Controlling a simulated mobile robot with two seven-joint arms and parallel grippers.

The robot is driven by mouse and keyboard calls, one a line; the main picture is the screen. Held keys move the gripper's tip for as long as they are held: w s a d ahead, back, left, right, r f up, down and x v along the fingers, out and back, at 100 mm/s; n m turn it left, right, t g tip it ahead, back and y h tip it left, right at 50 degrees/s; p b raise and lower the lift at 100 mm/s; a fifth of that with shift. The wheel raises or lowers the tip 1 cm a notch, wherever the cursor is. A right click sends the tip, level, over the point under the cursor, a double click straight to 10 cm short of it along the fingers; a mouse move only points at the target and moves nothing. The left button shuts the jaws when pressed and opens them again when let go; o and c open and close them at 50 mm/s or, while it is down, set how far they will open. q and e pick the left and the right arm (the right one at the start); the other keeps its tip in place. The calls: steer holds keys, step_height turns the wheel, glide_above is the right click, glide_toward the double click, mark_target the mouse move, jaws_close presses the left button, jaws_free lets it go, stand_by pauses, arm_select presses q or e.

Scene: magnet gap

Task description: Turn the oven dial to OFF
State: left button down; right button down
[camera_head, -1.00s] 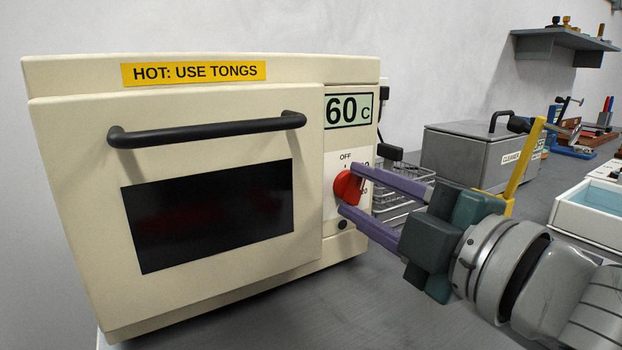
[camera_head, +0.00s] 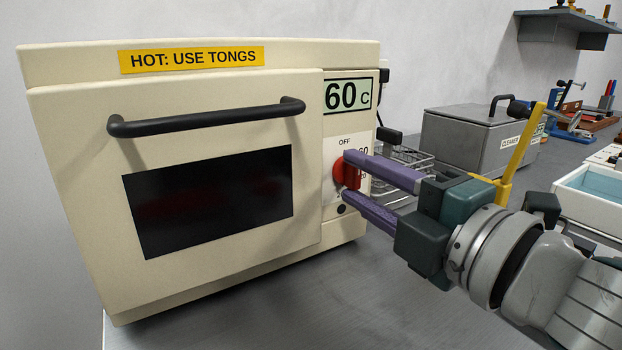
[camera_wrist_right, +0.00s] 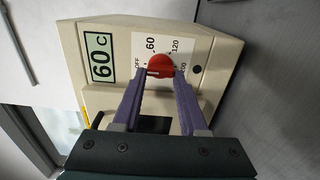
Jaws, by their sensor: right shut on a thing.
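The oven dial (camera_head: 338,174) is a red knob on the white panel at the oven's right side. My right gripper (camera_head: 348,175) is shut on the dial, one purple finger above it and one below in the head view. In the right wrist view the dial (camera_wrist_right: 161,63) sits between the fingertips of my gripper (camera_wrist_right: 164,74). A small pale mark shows on its lower left part, on the side near the OFF label (camera_wrist_right: 139,73). The OFF label (camera_head: 344,142) stands above the dial in the head view. The display (camera_head: 348,95) reads 60 C. My left gripper is out of view.
The cream oven (camera_head: 80,200) has a black door handle (camera_head: 205,122). A wire basket (camera_head: 405,165) stands right of it, behind my gripper. A grey cleaner box (camera_head: 465,140) and a white tray (camera_head: 585,210) are farther right. The counter in front is clear.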

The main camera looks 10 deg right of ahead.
steer(key=c, duration=0.7)
jaws_free()
steer(key=shift+s, duration=0.1)
steer(key=shift+v, duration=4.9)
steer(key=shift+r, duration=0.1)
